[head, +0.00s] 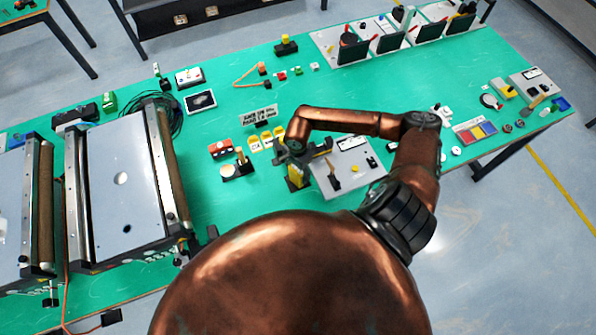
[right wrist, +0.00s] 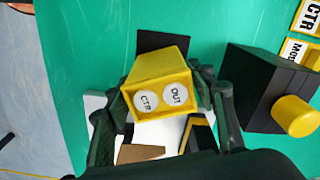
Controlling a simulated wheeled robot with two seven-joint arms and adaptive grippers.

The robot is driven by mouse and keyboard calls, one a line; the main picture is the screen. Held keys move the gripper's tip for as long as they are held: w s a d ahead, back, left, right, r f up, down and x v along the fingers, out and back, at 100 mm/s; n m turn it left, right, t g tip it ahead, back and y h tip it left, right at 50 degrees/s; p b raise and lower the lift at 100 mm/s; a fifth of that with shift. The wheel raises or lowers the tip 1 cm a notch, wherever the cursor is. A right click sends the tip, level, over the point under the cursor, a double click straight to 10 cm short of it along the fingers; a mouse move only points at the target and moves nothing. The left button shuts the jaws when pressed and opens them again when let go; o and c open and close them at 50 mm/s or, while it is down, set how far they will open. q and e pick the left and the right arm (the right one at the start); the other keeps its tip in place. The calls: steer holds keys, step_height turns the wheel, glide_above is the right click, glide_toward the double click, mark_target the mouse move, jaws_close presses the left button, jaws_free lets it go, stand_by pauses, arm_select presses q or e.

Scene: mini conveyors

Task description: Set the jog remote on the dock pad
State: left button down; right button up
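The jog remote is a yellow block whose face, with two white buttons marked CTR and OUT, fills the middle of the right wrist view (right wrist: 155,88). In the head view the yellow remote (head: 296,175) stands below my right gripper (head: 296,155). The dark fingers of my right gripper, also in the right wrist view (right wrist: 163,85), lie close against both sides of the remote and appear shut on it. A flat black square (right wrist: 163,43), possibly the dock pad, shows past the remote's far end; contact between them is hidden. My left gripper is not in view.
A white board (head: 346,172) lies right of the remote. A black box with a yellow button (right wrist: 265,92) stands close beside my gripper. Yellow label blocks (head: 266,140) and an orange block (head: 221,148) lie to the left. A conveyor (head: 120,190) fills the left side.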

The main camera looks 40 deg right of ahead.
steer(key=shift+o, duration=1.2)
steer(key=shift+r, duration=0.2)
steer(key=shift+w+r, duration=0.1)
steer(key=shift+r, duration=0.3)
step_height(320, 180, up, 11)
steer(key=b, duration=0.2)
